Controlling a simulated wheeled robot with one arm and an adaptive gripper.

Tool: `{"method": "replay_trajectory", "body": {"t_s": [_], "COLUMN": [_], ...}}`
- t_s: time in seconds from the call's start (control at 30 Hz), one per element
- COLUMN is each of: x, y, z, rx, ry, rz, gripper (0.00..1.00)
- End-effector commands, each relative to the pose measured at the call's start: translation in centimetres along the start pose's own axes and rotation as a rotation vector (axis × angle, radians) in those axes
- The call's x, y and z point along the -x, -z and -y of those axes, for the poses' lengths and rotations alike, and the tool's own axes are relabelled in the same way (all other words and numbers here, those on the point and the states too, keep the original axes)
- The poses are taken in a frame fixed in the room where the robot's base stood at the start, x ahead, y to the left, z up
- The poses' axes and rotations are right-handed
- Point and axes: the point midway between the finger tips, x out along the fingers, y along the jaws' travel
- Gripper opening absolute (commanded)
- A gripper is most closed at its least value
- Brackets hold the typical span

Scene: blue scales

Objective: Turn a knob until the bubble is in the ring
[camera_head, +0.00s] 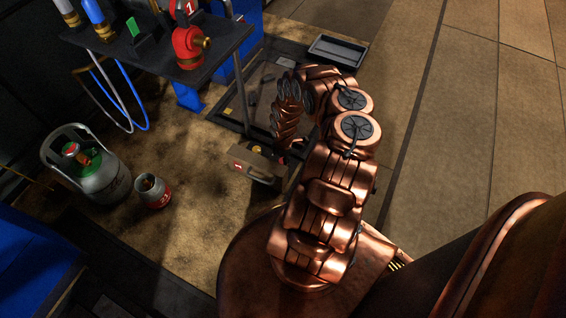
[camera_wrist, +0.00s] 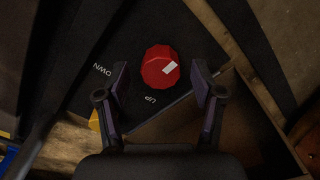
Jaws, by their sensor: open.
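A red faceted knob (camera_wrist: 160,66) with a white mark shows in the wrist view on a dark surface. The lettering "UP" (camera_wrist: 150,100) and a partly cut "OWN" (camera_wrist: 103,70) are printed beside it. My gripper (camera_wrist: 160,76) is open, with one finger on each side of the knob. There appear to be gaps between fingers and knob. I cannot make out the knob in the head view, where my copper arm reaches down by the dark floor platform (camera_head: 262,84). I cannot make out a bubble or a ring in either view.
A brown box (camera_head: 252,163) with a red label stands close to my arm. A grey-green gas cylinder (camera_head: 105,181) and a small red-grey canister (camera_head: 153,191) stand at left. A dark shelf (camera_head: 150,50) with red fittings is above. A tray (camera_head: 337,52) lies behind. The right floor is clear.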

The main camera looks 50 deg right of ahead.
Motion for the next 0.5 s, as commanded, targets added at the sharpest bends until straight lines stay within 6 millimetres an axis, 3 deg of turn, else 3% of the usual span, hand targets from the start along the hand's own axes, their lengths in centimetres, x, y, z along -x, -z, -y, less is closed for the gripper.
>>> {"method": "replay_trajectory", "body": {"t_s": [0.4, 0.5], "x": [-0.71, -0.71], "y": [0.12, 0.13], "z": [0.00, 0.00], "rx": [0.003, 0.003], "ry": [0.000, 0.000], "rz": [0.000, 0.000], "gripper": [0.67, 0.58]}}
